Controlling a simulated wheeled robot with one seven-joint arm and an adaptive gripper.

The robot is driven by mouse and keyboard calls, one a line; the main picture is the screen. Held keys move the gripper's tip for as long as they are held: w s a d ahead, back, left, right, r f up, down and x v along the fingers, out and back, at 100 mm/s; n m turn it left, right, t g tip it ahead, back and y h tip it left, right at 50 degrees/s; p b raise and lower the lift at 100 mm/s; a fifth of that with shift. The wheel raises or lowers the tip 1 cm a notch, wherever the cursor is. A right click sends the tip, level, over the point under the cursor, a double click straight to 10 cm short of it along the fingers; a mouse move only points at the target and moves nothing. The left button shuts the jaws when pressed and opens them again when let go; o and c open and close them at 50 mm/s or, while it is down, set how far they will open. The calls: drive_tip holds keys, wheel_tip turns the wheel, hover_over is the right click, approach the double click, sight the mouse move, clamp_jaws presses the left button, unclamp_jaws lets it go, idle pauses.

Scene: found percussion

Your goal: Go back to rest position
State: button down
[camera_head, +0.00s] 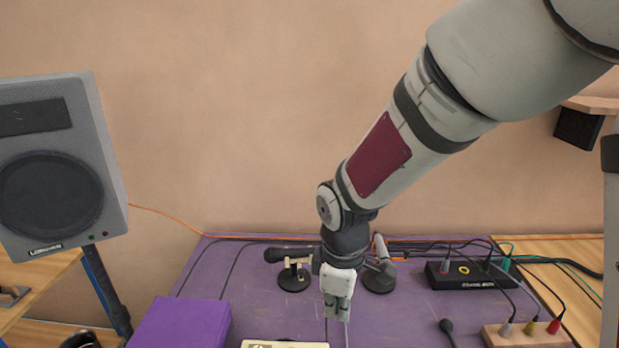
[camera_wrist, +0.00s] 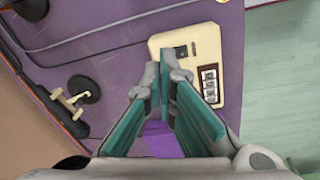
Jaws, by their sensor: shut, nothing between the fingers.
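My gripper (camera_head: 337,308) points down over the purple table (camera_head: 400,322) in the head view. In the wrist view my gripper (camera_wrist: 165,75) shows its two teal-lined fingers, drawn together at the tips with nothing held. Past the fingertips lies a cream box (camera_wrist: 196,48) with a dark window and a row of small white counters; its edge also shows at the bottom of the head view (camera_head: 285,344). The gripper is above the table, and I cannot tell its exact height.
A purple box (camera_head: 182,322) stands at front left. Two microphone stands (camera_head: 293,279) (camera_head: 379,278) are behind the gripper. A black box with cables (camera_head: 466,274) and a wooden block with plugs (camera_head: 525,335) are at right. A grey speaker (camera_head: 60,165) stands at far left.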

drive_tip(key=s+d+r+m+t, duration=0.1)
drive_tip(key=s+d+r+m, duration=0.25)
drive_tip(key=r, duration=0.25)
drive_tip(key=s+d+r+m+t, duration=0.1)
drive_tip(key=s+d+r+m, duration=0.25)
drive_tip(key=d+r, duration=0.2)
drive_tip(key=s+d+r+m+t, duration=0.2)
drive_tip(key=s+d+r+m, duration=0.3)
drive_tip(key=s, duration=0.4)
drive_tip(key=shift+s+r+m, duration=0.35)
drive_tip(key=shift+r+m, duration=0.25)
drive_tip(key=shift+m, duration=0.6)
